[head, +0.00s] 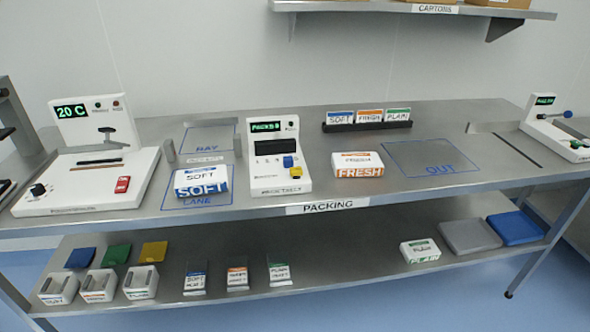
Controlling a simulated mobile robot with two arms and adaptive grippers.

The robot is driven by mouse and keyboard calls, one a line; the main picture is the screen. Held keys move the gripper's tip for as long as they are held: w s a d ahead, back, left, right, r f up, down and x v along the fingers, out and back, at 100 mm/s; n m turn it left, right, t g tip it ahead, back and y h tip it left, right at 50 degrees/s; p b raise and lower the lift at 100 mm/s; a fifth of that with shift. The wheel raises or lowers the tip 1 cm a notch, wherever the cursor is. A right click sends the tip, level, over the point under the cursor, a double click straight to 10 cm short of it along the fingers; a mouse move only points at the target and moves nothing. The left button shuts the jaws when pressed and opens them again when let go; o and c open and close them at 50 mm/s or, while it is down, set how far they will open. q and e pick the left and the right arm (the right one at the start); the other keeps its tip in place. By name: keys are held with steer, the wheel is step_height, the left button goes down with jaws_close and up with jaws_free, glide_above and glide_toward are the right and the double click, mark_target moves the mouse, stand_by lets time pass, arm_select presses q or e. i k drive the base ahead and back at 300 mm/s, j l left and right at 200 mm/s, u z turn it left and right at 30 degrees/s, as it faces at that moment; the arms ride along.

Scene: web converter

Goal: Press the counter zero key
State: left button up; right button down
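A white counter unit (262,183) stands near the middle of the steel table, just behind the PACKING label. It has a lit green display (266,127) at the top, whose text I read roughly as PACKS and a figure I cannot be sure of. Below are a dark slot, a blue key or block (289,161) and a yellow key (296,172) at the lower right. Small marks beside them are too small to read, so I cannot tell which is the zero key. Neither gripper is in view.
A blue SOFT pack (202,182) lies left of the counter in the LANE outline. An orange FRESH pack (357,164) lies to its right. A card rack (367,124) stands behind. The OUT square (430,158) is empty. A 20 C machine (88,180) stands at left.

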mark_target(296, 172)
steer(key=i+j+z, duration=0.7)
steer(key=i+j, duration=0.15)
steer(key=i+j+z, duration=0.35)
steer(key=j, duration=0.25)
